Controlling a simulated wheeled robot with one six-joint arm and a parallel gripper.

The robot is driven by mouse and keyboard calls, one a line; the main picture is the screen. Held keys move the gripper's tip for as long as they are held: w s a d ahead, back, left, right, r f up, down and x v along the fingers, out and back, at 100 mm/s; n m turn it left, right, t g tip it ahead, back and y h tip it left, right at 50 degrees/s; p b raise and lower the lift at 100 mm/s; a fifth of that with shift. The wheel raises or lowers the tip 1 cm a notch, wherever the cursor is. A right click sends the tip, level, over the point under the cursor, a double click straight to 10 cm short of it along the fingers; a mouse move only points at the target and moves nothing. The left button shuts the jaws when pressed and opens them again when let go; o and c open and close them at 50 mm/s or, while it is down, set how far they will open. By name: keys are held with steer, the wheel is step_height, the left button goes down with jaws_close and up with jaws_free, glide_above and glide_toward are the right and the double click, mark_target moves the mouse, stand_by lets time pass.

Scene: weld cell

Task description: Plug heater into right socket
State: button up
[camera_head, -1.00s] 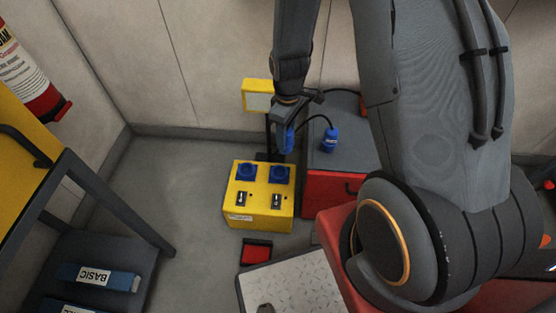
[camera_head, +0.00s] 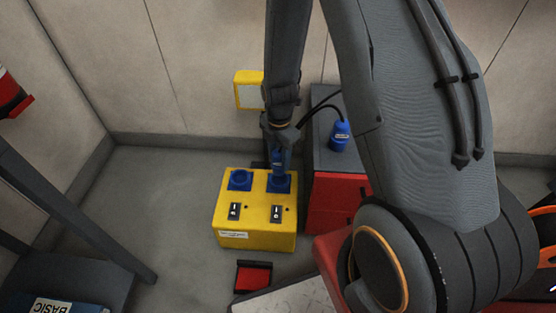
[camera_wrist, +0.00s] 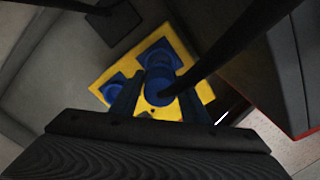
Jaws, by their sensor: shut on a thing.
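A yellow power box (camera_head: 255,235) stands on the floor with two blue sockets on top, the left socket (camera_head: 239,180) and the right socket (camera_head: 287,187). My gripper (camera_head: 279,150) points down over the right socket, shut on a blue plug (camera_head: 280,164). The plug is upright and its lower end overlaps the right socket; I cannot tell whether it is seated. In the wrist view the held plug (camera_wrist: 158,82) has a black cable and covers part of a socket. The other blue plug (camera_head: 340,135) stands on the red cabinet; its label is too small to read.
The red cabinet (camera_head: 338,205) with a grey top stands close right of the box. A yellow panel (camera_head: 248,90) stands behind it. Two switches are on the box's top. A red pedal (camera_head: 253,277) lies in front. Floor to the left of the box is clear.

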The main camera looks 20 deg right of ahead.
mark_target(279, 152)
steer(key=shift+f+b, duration=2.5)
steer(key=shift+f, duration=0.35)
steer(key=shift+p, duration=0.8)
steer(key=shift+f, duration=0.6)
steer(key=o, duration=0.9)
steer(key=shift+r, duration=0.1)
steer(key=shift+r+p, duration=4.55)
steer(key=shift+r, duration=0.85)
